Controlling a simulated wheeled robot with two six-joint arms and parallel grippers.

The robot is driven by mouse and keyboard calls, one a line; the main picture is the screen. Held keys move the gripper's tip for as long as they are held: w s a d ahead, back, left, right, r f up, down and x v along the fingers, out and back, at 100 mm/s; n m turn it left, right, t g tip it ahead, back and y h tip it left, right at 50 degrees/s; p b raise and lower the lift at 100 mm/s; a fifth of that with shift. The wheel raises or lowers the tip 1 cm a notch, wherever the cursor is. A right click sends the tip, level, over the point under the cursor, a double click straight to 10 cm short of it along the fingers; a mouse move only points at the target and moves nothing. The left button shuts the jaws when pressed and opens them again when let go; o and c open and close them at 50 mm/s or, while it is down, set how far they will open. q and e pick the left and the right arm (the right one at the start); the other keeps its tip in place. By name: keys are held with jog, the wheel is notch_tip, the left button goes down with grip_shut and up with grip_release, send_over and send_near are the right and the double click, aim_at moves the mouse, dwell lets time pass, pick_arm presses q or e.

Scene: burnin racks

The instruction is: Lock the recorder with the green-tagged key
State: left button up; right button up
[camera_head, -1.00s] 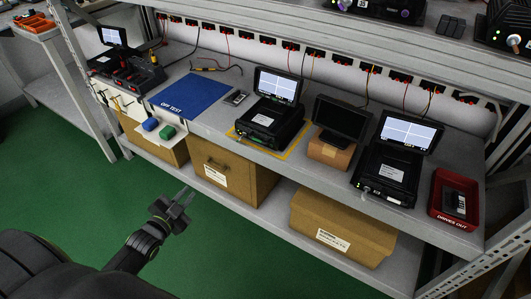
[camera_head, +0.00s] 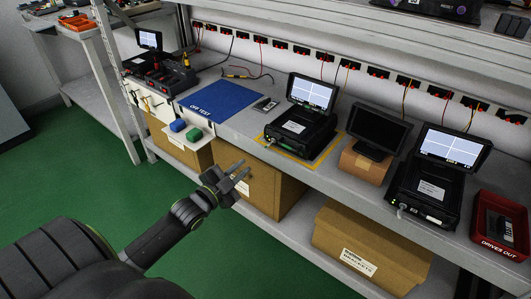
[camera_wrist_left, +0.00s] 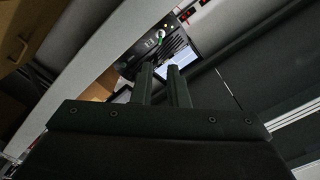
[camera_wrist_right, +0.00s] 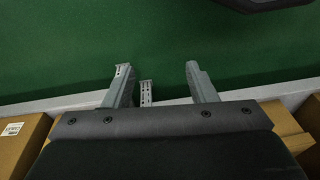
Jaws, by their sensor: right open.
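A black recorder (camera_head: 300,128) with a lit screen stands on a yellow-outlined patch mid-bench; a small green spot shows at its front. A second recorder (camera_head: 425,185) stands to the right. My left gripper (camera_head: 243,172) is open and empty, in front of the bench. The left wrist view shows a recorder front (camera_wrist_left: 153,45) with a green-and-white detail beyond the fingers. My right gripper (camera_wrist_right: 157,68) is open and empty above the floor.
A blue mat (camera_head: 220,100) marked "OFF TEST" lies clear on the bench. A dark monitor (camera_head: 377,130) stands between the recorders. A red tray (camera_head: 500,225) is at the right end. Cardboard boxes (camera_head: 365,245) fill the lower shelf. Green floor lies open in front.

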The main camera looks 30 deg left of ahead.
aim_at(265, 148)
pick_arm(q)
jog(key=w+b, duration=0.1)
jog(key=w, duration=0.2)
jog(key=w+b, duration=0.2)
jog(key=w, duration=0.2)
jog(key=w+b, duration=0.1)
jog(key=w, duration=0.2)
jog(key=shift+w+d, duration=0.35)
jog(key=shift+d, duration=0.05)
jog(key=shift+w+b, duration=0.4)
jog(key=shift+w, duration=0.15)
pick_arm(e)
jog(key=w+a+r+t+y, duration=0.1)
jog(key=w+r+t, duration=0.2)
jog(key=r, duration=0.3)
jog(key=shift+a, duration=0.4)
pick_arm(q)
jog(key=shift+c, duration=0.4)
grip_shut()
